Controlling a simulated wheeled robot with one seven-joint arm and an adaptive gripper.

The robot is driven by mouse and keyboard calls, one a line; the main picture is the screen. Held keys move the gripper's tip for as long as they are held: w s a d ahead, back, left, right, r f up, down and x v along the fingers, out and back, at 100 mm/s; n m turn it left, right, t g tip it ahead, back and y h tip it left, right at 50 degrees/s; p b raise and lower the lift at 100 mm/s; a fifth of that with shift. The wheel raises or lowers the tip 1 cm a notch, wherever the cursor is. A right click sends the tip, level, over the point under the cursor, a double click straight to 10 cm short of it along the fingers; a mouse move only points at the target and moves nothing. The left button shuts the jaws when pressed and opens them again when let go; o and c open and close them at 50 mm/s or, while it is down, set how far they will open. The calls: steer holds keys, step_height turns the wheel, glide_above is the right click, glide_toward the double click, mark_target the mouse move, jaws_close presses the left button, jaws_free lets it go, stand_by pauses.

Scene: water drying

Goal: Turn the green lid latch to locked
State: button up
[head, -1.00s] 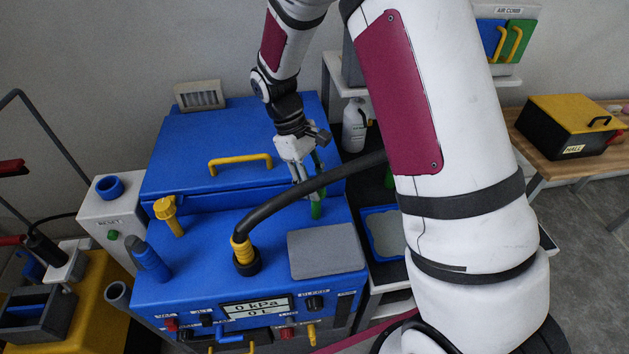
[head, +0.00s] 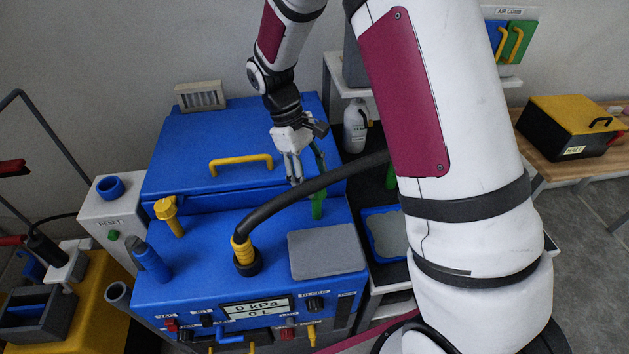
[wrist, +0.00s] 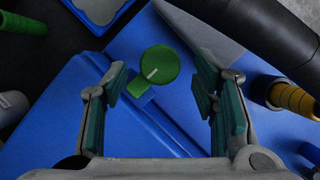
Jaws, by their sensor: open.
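The green lid latch (head: 318,205) stands near the right edge of the blue machine, by the lid's front edge. In the wrist view the latch (wrist: 160,66) shows from above as a round green head with a pale mark and a short green arm pointing to the lower left. The blue lid (head: 200,150) is down on the machine. My gripper (head: 294,180) is open above the lid, just left of the latch and apart from it. In the wrist view my gripper (wrist: 165,105) has its two teal-padded fingers apart, with the latch head beyond and between their tips.
A thick black hose (head: 310,193) arches from a yellow fitting (head: 243,252) across the machine, close to the latch. A grey plate (head: 326,251) lies in front of the latch. A yellow handle (head: 240,162) rises from the lid.

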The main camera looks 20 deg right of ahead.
steer(key=v, duration=1)
steer(key=s+d+r+m+t+y, duration=0.2)
steer(key=s+d+r+m+t, duration=0.15)
steer(key=s+r, duration=0.85)
steer(key=s+r+m+t, duration=0.2)
steer(key=s+t, duration=0.3)
steer(key=s, duration=0.6)
steer(key=shift+s+r+m+y, duration=0.15)
steer(key=shift+s+m+y, duration=0.15)
steer(key=shift+m, duration=0.45)
steer(key=shift+a+t, duration=0.15)
steer(key=shift+t, duration=0.1)
